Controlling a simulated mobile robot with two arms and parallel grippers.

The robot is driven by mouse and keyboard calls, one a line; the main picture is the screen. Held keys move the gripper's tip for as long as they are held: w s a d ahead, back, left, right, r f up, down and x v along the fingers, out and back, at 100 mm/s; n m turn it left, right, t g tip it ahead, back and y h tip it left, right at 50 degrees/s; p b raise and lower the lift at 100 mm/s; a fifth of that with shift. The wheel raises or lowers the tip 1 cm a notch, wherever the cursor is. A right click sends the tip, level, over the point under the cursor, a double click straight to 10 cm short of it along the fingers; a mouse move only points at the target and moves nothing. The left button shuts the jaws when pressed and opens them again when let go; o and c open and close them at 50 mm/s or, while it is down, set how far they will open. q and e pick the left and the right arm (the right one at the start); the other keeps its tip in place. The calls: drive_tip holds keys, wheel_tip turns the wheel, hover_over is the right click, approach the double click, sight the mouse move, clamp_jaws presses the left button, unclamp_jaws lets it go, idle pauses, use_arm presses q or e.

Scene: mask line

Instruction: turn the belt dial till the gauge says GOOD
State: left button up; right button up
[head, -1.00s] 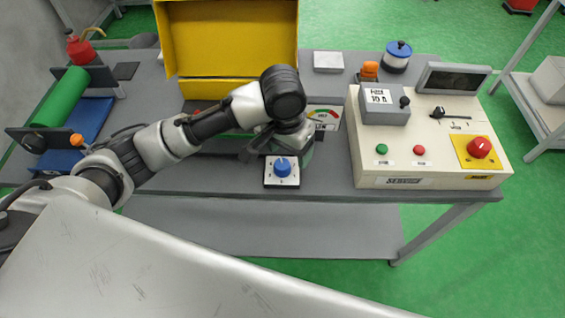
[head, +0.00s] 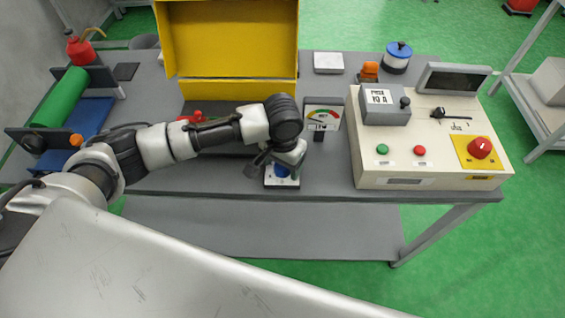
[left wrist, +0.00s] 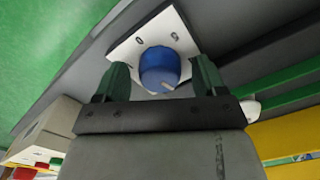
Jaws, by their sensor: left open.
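The blue belt dial (head: 282,171) sits on a white plate (head: 283,184) at the table's front edge, partly hidden by my left gripper (head: 281,168). In the left wrist view the dial (left wrist: 160,67) shows with a pale pointer mark, and its plate (left wrist: 128,47) carries a few digits. My left gripper (left wrist: 160,82) is open there, its green fingers on either side of the dial; contact cannot be told. The gauge (head: 322,113) stands behind, with a red, yellow and green arc; its label is too small to read surely. My right gripper is out of view.
A cream control box (head: 430,150) with buttons and a red knob stands to the right. The open yellow cover (head: 230,40) rises behind my left arm. A green roll (head: 60,98) is at the left. Bare table (head: 335,165) lies between the dial and the control box.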

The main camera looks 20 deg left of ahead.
use_arm(q)
drive_tip(key=shift+f, duration=0.2)
drive_tip(key=shift+c, duration=0.3)
drive_tip(key=c, duration=0.9)
drive_tip(key=shift+o, duration=0.2)
drive_tip(key=shift+r+p, duration=0.2)
drive_tip(key=shift+p, duration=0.35)
drive_tip(key=n+p, duration=0.8)
drive_tip(key=p, duration=0.5)
drive_tip(key=shift+r, duration=0.15)
drive_tip(key=shift+f+n+p, duration=0.25)
drive_tip(key=shift+n+p, duration=1.15)
drive_tip(key=shift+n, duration=0.1)
drive_tip(key=o, duration=0.9)
